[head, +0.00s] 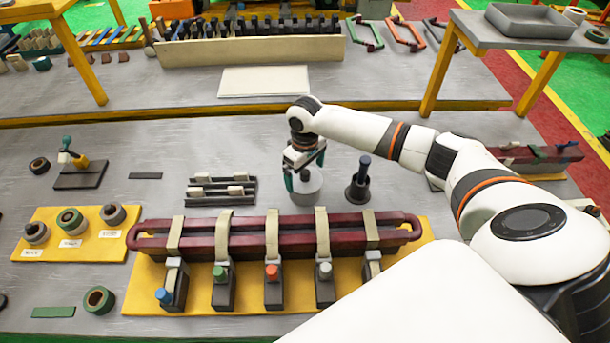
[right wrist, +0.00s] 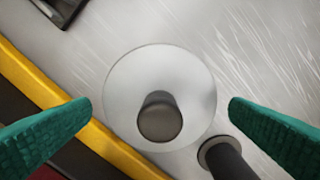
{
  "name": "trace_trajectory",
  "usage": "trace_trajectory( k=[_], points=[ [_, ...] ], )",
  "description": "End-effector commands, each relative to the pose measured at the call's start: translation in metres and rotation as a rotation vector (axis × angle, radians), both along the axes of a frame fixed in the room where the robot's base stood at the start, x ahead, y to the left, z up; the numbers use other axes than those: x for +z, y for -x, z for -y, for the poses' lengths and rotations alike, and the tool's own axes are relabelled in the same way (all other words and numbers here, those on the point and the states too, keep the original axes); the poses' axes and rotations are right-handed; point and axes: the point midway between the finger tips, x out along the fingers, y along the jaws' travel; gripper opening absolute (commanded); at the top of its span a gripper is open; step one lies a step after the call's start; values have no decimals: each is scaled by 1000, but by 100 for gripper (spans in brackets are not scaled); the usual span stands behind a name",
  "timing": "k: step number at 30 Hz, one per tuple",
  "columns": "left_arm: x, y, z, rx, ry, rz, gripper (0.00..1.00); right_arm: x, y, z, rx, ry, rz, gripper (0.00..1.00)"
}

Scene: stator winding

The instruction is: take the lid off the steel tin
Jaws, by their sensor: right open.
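The steel tin (head: 306,194) stands on the grey bench, right of the middle. Its round pale lid (right wrist: 180,80) with a dark knob (right wrist: 160,117) shows from above in the right wrist view. My right gripper (head: 304,184) is over the tin in the head view and hides part of the lid and knob. Its green fingers are spread on either side of the lid in the right wrist view (right wrist: 160,108), apart from the knob, with nothing between them in their grip. My left gripper is not in view.
A dark upright-handled tool (head: 359,184) stands close to the right of the tin. A small rack (head: 222,190) lies to the left. A maroon coil (head: 190,240) with straps lies on a yellow mat (head: 140,296) in front.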

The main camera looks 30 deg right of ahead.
Motion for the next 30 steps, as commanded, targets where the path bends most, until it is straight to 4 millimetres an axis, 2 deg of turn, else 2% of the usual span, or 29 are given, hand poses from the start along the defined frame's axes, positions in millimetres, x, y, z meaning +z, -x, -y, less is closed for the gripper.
trace_trajectory(
  k=[3,9,16,24,26,30],
  points=[
    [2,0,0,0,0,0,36,-6,0,0,1,0,0,100],
    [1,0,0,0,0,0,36,-7,0,0,2,1,1,100],
    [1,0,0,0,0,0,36,-7,0,0,2,1,1,63],
    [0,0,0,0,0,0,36,-3,-1,0,1,1,2,63],
    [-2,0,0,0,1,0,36,2,-1,0,1,0,4,63],
    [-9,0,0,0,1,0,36,27,-2,0,3,-1,8,63]
  ],
)
